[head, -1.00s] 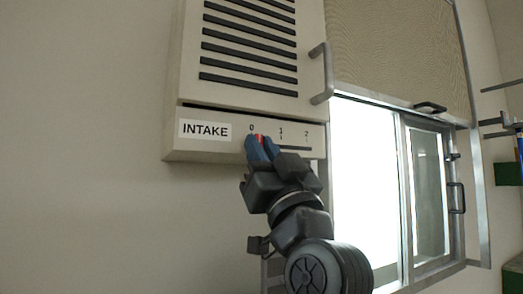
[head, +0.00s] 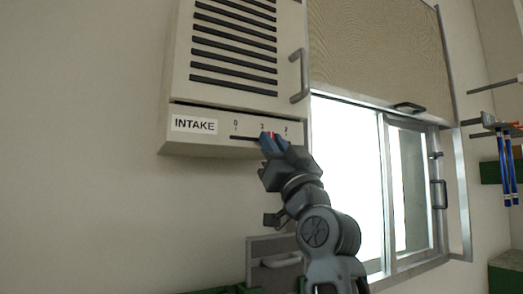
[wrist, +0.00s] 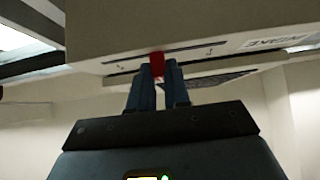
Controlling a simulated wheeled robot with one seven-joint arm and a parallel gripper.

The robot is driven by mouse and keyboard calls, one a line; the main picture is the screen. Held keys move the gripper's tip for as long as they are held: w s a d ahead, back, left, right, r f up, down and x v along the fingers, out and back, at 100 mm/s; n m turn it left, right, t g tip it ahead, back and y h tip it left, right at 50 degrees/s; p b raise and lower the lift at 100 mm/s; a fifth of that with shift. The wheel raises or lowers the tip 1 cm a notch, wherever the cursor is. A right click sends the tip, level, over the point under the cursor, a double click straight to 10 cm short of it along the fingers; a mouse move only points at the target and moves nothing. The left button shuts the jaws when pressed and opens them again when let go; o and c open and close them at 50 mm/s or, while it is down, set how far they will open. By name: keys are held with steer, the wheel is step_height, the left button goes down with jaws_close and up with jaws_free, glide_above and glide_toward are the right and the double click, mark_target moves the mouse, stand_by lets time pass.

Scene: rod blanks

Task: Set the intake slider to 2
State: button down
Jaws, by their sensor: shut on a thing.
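The intake slider is a slot (head: 245,138) under the marks 0, 1 and 2 on the cream vent unit's lower strip, beside the INTAKE label (head: 194,125). Its red knob (head: 272,134) stands between 1 and 2, past the 1 mark. My gripper (head: 273,142) has its blue fingers shut on the knob from below. In the wrist view the red knob (wrist: 157,63) shows between the two fingertips (wrist: 160,72), at the slot. The fingers hide part of the slot towards 2 in the head view.
A metal handle (head: 298,76) sticks out at the right of the vent unit. A window (head: 385,180) with a blind (head: 375,60) is to the right. Blue-handled tools (head: 508,165) hang at the far right. The wall left of the unit is bare.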

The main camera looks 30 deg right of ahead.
mark_target(288, 133)
steer(key=d+b, duration=0.2)
steer(key=d, duration=0.2)
steer(key=shift+d+f, duration=0.15)
steer(key=shift+d, duration=0.85)
steer(key=c, duration=1.1)
jaws_free()
steer(key=shift+d, duration=0.1)
steer(key=shift+b+v, duration=1.35)
steer(key=shift+v, duration=2.45)
